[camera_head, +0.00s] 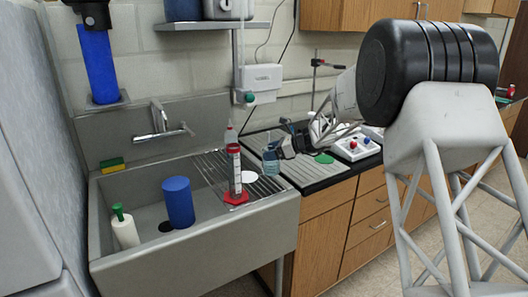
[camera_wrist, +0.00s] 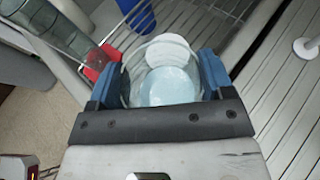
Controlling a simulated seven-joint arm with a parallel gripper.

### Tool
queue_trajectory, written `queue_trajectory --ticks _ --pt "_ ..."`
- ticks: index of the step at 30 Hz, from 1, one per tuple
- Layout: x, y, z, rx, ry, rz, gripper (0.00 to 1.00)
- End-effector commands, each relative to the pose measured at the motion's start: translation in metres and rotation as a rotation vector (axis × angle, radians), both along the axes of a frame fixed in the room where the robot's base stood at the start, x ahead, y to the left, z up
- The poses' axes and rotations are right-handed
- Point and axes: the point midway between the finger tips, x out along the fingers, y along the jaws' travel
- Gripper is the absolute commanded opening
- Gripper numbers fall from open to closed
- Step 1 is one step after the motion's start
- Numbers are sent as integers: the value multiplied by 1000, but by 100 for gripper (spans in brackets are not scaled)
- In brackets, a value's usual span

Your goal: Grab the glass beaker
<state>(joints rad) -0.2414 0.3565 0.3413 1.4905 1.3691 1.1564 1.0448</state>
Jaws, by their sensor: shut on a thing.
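The glass beaker (camera_head: 271,160) is clear with a pale blue tint. In the head view it hangs between the fingers of my gripper (camera_head: 279,148), by the right end of the sink's drying rack. In the wrist view the beaker (camera_wrist: 165,75) sits between the two blue fingers of my gripper (camera_wrist: 158,82), one finger on each side against its wall. I look down into its round open top. The gripper is shut on the beaker. Whether the beaker's base touches anything below is hard to tell.
A cylinder with a red base (camera_head: 236,197) stands on the wire rack (camera_head: 212,170), close left of the beaker. The sink (camera_head: 195,246) holds a blue cylinder (camera_head: 178,202) and a white bottle (camera_head: 124,229). A ribbed black-edged counter (camera_head: 300,170) lies to the right.

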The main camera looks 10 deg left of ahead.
Motion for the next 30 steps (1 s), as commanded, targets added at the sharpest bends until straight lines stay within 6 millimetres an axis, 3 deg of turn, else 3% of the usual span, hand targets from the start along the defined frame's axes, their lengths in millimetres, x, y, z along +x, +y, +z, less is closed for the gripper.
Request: queue_trajectory --ticks 15,30 --pt "0 -47 1 0 -2 1 30" --pt "0 -73 1 0 -1 0 30"
